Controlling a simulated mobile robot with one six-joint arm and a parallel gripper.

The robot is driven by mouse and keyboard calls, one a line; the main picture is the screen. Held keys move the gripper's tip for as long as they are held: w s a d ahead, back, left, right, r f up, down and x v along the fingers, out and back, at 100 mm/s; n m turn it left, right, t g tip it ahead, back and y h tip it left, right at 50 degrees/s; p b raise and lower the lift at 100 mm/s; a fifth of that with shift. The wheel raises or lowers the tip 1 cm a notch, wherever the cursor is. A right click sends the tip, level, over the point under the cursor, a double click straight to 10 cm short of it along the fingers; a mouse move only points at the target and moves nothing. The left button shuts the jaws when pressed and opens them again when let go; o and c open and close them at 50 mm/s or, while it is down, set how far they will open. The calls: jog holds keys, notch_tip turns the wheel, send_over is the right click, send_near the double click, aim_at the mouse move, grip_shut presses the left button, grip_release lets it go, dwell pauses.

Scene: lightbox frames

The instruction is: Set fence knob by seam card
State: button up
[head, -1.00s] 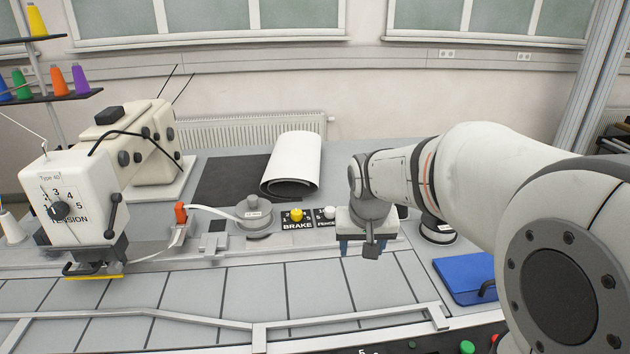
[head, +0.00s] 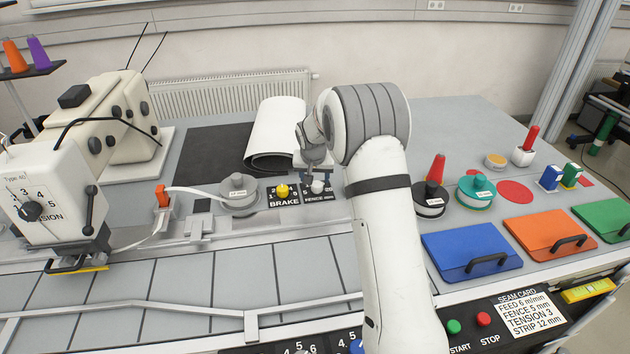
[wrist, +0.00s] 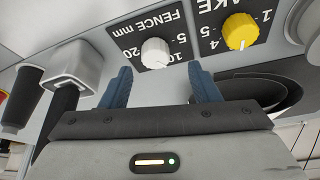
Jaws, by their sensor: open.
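The white fence knob (head: 317,187) sits on a black plate marked FENCE mm, right of the yellow brake knob (head: 283,190). In the wrist view the fence knob (wrist: 155,53) shows upside down with numbers around it; I cannot tell where it points. My gripper (wrist: 162,80) is open, its two blue fingers apart, with the knob showing between and beyond their tips; nothing is held. In the head view my arm hides part of the gripper. The seam card (head: 530,312) on the front panel reads FEED 6 m/min, FENCE 5 mm, TENSION 3, STRIP 12 mm.
A grey round canister (head: 239,192) stands left of the brake knob, and a rolled white sheet (head: 275,135) lies behind.

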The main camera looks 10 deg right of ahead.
aim_at(316, 185)
jog(key=shift+d+p+x, duration=0.15)
jog(key=shift+p+x, duration=0.15)
jog(key=shift+x, duration=1.05)
jog(key=shift+d+p+x, duration=0.1)
jog(key=shift+p+x, duration=0.2)
jog(key=shift+x, duration=1.05)
jog(key=shift+r, duration=0.1)
jog(key=shift+c, duration=0.5)
jog(key=c, duration=0.9)
jog(key=shift+a, duration=0.25)
jog(key=shift+d, duration=0.15)
